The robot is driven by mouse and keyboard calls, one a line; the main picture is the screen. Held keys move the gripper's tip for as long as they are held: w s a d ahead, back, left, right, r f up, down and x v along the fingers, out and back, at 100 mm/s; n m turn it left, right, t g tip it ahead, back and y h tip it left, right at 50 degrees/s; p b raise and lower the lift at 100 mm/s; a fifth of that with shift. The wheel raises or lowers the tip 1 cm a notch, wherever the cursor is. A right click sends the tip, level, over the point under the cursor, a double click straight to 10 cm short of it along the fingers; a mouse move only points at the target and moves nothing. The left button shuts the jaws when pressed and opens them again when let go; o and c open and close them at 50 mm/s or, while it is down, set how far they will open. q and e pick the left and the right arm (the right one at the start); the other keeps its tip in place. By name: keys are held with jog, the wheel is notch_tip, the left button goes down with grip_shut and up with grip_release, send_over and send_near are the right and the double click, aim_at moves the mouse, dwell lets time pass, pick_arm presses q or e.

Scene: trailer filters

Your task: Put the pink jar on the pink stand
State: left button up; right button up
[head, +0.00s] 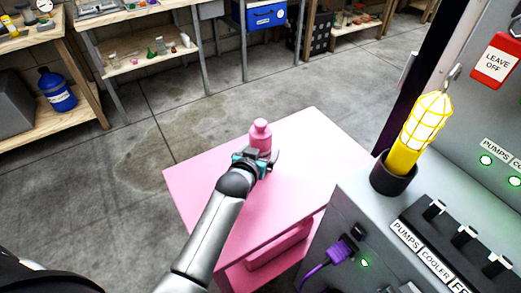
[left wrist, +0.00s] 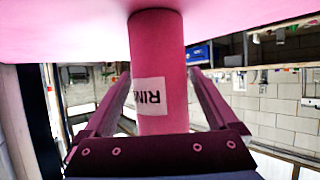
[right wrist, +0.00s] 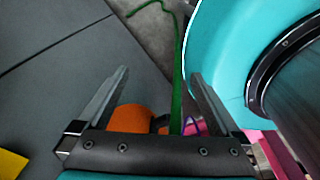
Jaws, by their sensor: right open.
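The pink jar (head: 260,136) stands upright on the top of the pink stand (head: 205,185), near its far edge. My left gripper (head: 256,160) is at the jar, low over the stand. In the left wrist view the jar (left wrist: 158,60) with its white label is between the left fingers (left wrist: 160,75), its end at the pink surface. The fingertips lie very close to its sides; whether they press on it I cannot tell. My right gripper (right wrist: 160,75) is open and empty, away from the jar and out of the head view.
A grey control panel with switches (head: 435,240) and a yellow lamp in a dark cup (head: 394,175) stands right of the stand. A purple plug (head: 340,250) sits in the panel. Workbenches with shelves (head: 135,62) line the back. The stand's top is otherwise clear.

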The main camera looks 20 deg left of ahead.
pick_arm(q)
jog(key=shift+o, duration=0.3)
pick_arm(e)
jog(key=shift+s+a, duration=0.1)
jog(key=shift+s, duration=0.05)
pick_arm(q)
jog(key=shift+r, duration=0.15)
jog(key=p+v, duration=0.4)
jog(key=v, duration=0.8)
pick_arm(e)
jog(key=shift+g, duration=0.3)
jog(key=s+r, duration=0.1)
jog(key=a+r, duration=0.1)
jog(key=s+a+r, duration=0.1)
jog(key=r, duration=0.1)
jog(key=shift+s+a, duration=0.1)
jog(key=shift+s, duration=0.2)
jog(key=shift+w+d, duration=0.1)
jog(key=shift+d, duration=0.15)
pick_arm(q)
jog(key=shift+s+d, duration=0.1)
